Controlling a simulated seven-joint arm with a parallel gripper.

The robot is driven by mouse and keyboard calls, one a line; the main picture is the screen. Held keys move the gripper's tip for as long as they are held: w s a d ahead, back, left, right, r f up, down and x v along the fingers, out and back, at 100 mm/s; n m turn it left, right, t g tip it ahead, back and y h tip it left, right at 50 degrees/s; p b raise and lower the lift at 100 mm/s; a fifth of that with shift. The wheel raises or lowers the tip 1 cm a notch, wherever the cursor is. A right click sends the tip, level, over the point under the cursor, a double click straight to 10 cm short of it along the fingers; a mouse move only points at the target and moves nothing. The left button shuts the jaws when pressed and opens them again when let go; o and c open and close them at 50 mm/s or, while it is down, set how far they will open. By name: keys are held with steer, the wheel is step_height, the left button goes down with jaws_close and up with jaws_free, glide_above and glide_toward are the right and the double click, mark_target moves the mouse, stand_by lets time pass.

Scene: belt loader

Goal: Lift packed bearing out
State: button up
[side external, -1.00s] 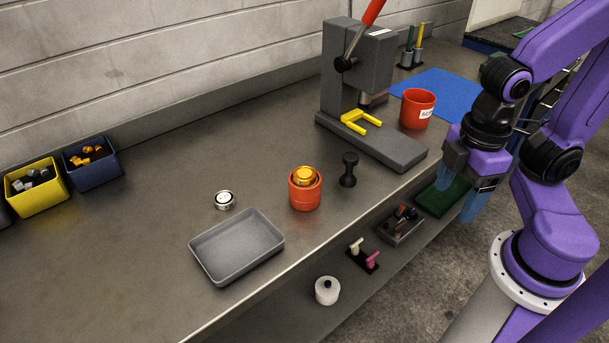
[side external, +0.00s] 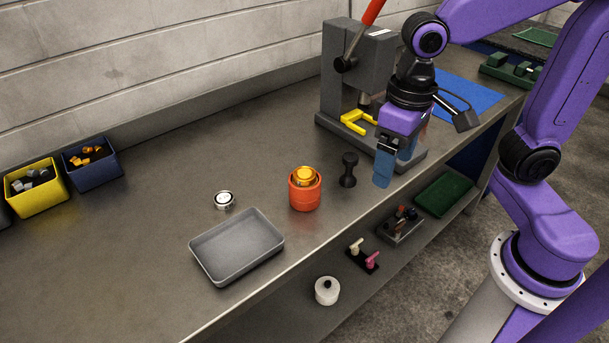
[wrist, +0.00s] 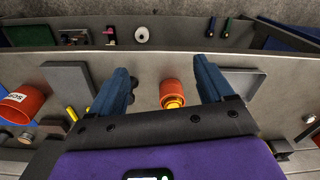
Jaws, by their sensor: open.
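An orange-red cup (side external: 304,196) stands upright on the bench with a yellow-orange round piece (side external: 305,175) in its top, which may be the packed bearing. In the wrist view the cup (wrist: 173,88) and its yellow-orange piece (wrist: 174,102) show between my two fingers. My gripper (side external: 387,168) has blue fingers pointing down near the bench's front edge, to the right of the cup and apart from it. In the wrist view my gripper (wrist: 165,82) is open and empty. A silver bearing-like ring (side external: 224,200) lies on the bench left of the cup.
A black knob-topped post (side external: 348,170) stands between the cup and my gripper. A grey tray (side external: 237,247) lies front left. Yellow (side external: 37,190) and blue (side external: 92,165) bins are far left. The bench's middle left is clear.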

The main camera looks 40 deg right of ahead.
steer(key=w+a+r+m, duration=0.2)
steer(key=w+r+m, duration=0.1)
steer(key=w+m, duration=0.65)
steer(key=w+a+r+m, duration=0.3)
steer(key=w+m, duration=0.5)
steer(key=m, duration=0.2)
glide_above(304, 173)
steer(key=f, duration=1.1)
steer(key=shift+s+f, duration=0.4)
steer(key=shift+w+f, duration=0.2)
steer(key=shift+f, duration=1.15)
steer(key=shift+w+f, duration=0.15)
steer(key=shift+f, duration=1.2)
jaws_close()
